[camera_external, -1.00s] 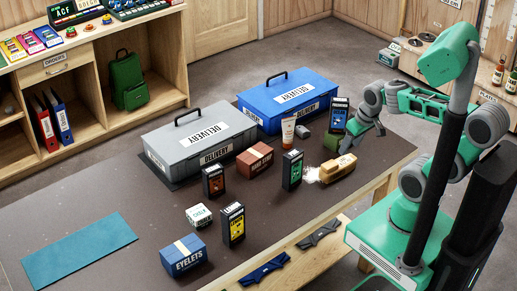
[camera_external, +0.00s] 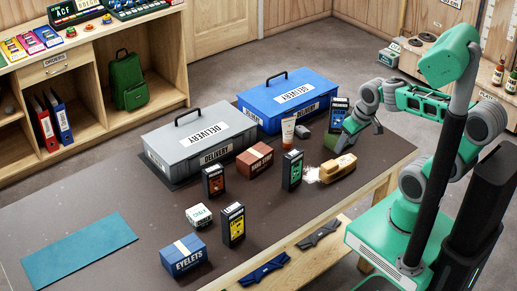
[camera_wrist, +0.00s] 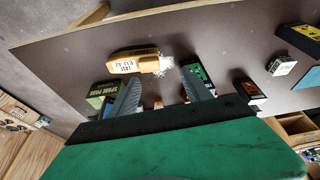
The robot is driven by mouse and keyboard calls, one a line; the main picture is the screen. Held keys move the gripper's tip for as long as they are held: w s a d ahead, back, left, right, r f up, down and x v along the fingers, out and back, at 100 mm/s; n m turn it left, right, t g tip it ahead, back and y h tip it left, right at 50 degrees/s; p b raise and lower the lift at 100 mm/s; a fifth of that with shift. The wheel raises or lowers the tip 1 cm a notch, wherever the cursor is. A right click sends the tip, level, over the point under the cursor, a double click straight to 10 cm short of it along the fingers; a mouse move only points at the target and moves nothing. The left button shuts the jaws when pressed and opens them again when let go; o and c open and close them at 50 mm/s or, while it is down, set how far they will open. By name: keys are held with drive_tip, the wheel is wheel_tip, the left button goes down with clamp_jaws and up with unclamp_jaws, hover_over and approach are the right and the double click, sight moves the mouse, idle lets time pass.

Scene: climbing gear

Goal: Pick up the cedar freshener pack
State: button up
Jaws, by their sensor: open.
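Several dark upright packs with coloured labels stand on the table, their print too small to read, so I cannot tell which is cedar. One is green (camera_external: 292,170), one orange-red (camera_external: 213,181), one yellow (camera_external: 233,224) and one blue (camera_external: 339,114). My gripper (camera_external: 361,132) is open and empty above the table's right part, beside the blue pack. In the wrist view my gripper (camera_wrist: 160,94) has its fingers spread. The green pack (camera_wrist: 198,71) shows partly behind the right finger, and the orange-red pack (camera_wrist: 250,92) lies farther right.
A tan bottle (camera_external: 338,168) lies on its side with white powder spilled at its left end. Grey (camera_external: 186,155) and blue (camera_external: 270,118) delivery boxes stand at the back. A brown box (camera_external: 254,159), a white box (camera_external: 198,215) and an eyelets box (camera_external: 184,256) are nearby. The front left is clear around a teal mat (camera_external: 79,250).

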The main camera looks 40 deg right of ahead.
drive_tip(key=w+a+f+n+y+b, duration=0.1)
drive_tip(key=w+a+n+y+b, duration=0.2)
drive_tip(key=w+a, duration=0.55)
drive_tip(key=w+a+f+n+y+b, duration=0.15)
drive_tip(key=w+a+n, duration=0.3)
drive_tip(key=w, duration=0.65)
drive_tip(key=n+g+y+b, duration=0.2)
drive_tip(key=n+y+b, duration=0.3)
drive_tip(key=n+y, duration=0.3)
approach(217, 166)
drive_tip(key=a+f, duration=0.1)
drive_tip(key=w+a+f, duration=0.1)
drive_tip(key=shift+w+a, duration=0.1)
drive_tip(key=shift+a, duration=0.3)
drive_tip(key=shift+s+a+f+n+g+y, duration=0.2)
drive_tip(key=shift+a+f+n+g+y, duration=0.1)
drive_tip(key=shift+a+n+g+y, duration=0.2)
drive_tip(key=p+x, duration=0.1)
drive_tip(key=x, duration=0.6)
drive_tip(key=shift+a, duration=0.3)
drive_tip(key=shift+d, duration=0.1)
drive_tip(key=shift+c, duration=0.5)
clamp_jaws()
